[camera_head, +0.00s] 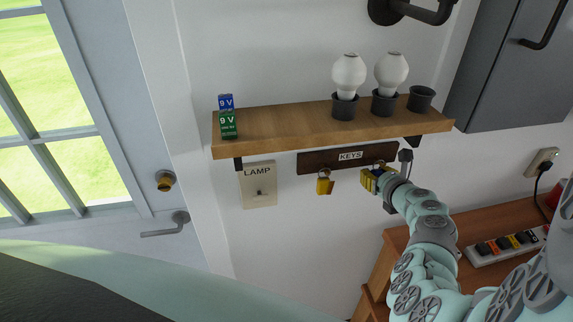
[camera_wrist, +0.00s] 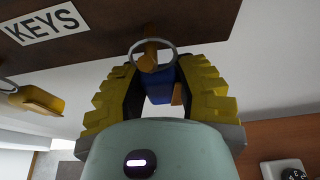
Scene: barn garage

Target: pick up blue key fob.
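The blue key fob (camera_wrist: 162,82) hangs by a metal ring from a wooden peg on the key board (camera_wrist: 110,22). In the wrist view it is between the yellow fingers of my gripper (camera_wrist: 162,95). The fingers are apart on either side of it, with gaps showing beside the fob; its lower part is partly hidden by my gripper body. In the head view my gripper (camera_head: 372,180) is at the right part of the key board (camera_head: 320,162) and hides the fob. A yellow key fob (camera_head: 325,186) hangs to the left; it also shows in the wrist view (camera_wrist: 40,101).
Above the keys is a wooden shelf (camera_head: 290,121) with battery boxes (camera_head: 227,118), bulbs (camera_head: 348,75) and dark cups. A LAMP switch plate (camera_head: 259,185) is at left. A wooden bench (camera_head: 490,225) with a power strip (camera_head: 505,247) is at right.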

